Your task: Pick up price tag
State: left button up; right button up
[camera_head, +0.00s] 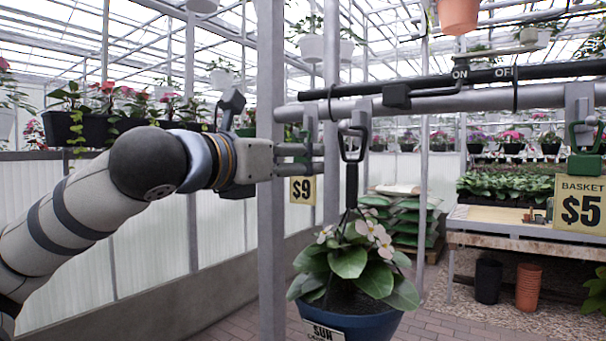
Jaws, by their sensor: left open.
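A tan price tag reading "$9" (302,190) hangs just below my left gripper's fingers. Another tan tag reading "BASKET $5" (579,205) hangs at the right edge below a green clip. My left gripper (317,158) comes in from the left and points right, open, in front of the grey post and under the rail. Whether its fingers touch the "$9" tag or its hanger cannot be told. My right gripper is not in view.
A blue hanging basket (352,325) with white flowers and a "SUN" label hangs by a dark hook right of my left gripper. A grey post (271,240) stands behind the gripper. A grey rail (450,101) with an ON/OFF bar crosses above. A plant bench (490,236) stands at right.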

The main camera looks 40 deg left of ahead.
aim_at(300, 158)
pick_arm(q)
jog(key=w, duration=0.4)
jog(key=shift+a, duration=0.1)
jog(key=c, duration=1.2)
jog(key=shift+r, duration=0.1)
jog(key=shift+r, duration=0.2)
jog(key=s, duration=0.6)
jog(key=s+d, duration=0.1)
jog(key=s, duration=0.5)
jog(key=s+d+r, duration=0.1)
jog(key=s, duration=0.5)
